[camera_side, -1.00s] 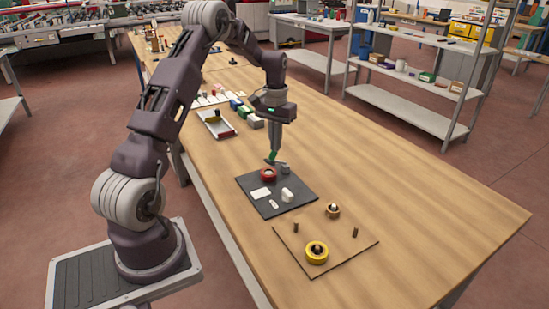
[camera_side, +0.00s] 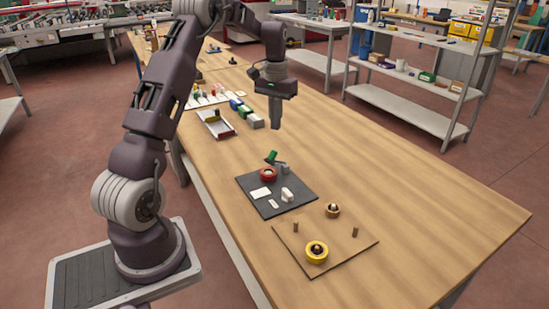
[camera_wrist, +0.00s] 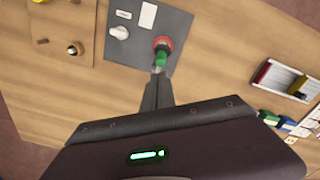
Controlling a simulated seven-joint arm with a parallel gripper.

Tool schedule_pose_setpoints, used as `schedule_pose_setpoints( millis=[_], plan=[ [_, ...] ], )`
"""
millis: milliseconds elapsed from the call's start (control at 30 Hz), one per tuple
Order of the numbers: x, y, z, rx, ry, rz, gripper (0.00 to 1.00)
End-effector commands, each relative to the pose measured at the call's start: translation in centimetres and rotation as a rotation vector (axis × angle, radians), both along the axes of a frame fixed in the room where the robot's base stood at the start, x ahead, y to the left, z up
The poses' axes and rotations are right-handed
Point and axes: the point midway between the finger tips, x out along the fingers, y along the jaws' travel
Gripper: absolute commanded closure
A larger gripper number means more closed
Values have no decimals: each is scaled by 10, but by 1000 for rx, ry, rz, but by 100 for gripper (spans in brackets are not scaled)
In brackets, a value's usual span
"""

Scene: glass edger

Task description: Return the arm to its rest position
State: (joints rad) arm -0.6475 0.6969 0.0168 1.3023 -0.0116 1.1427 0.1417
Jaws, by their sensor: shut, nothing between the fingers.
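My gripper (camera_side: 275,124) is shut and empty, held above the wooden table (camera_side: 400,190) behind the dark mat. In the wrist view my gripper (camera_wrist: 157,72) shows its closed fingers pointing toward the mat.
A wooden board (camera_side: 340,255) with a yellow ring (camera_side: 316,252) and small pegs lies nearer the camera. A tray (camera_side: 214,123) and coloured boxes (camera_side: 255,120) stand to the left of my gripper. The table's right side is clear. Grey shelving (camera_side: 420,85) stands behind.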

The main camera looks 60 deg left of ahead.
Motion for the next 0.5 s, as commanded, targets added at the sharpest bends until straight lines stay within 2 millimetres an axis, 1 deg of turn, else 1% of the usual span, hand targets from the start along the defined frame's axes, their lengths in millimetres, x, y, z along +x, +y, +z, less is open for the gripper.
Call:
schedule_pose_setpoints(
  millis=[67, 133, 167, 200, 267, 300, 367, 400, 467, 500],
  plan=[
    [0, -4, 5, 3, -5, -6, 100],
    [-1, -25, 25, 19, -28, -35, 100],
    [-3, -40, 39, 29, -44, -54, 100],
    [-9, -65, 61, 45, -71, -87, 100],
    [-27, -111, 93, 69, -121, -146, 100],
    [-44, -140, 111, 84, -156, -187, 100],
    [-75, -181, 131, 101, -209, -245, 100],
    [-98, -206, 139, 111, -246, -285, 100],
    [-135, -237, 145, 122, -301, -342, 100],
    [-159, -253, 144, 126, -337, -377, 100]
  ],
)
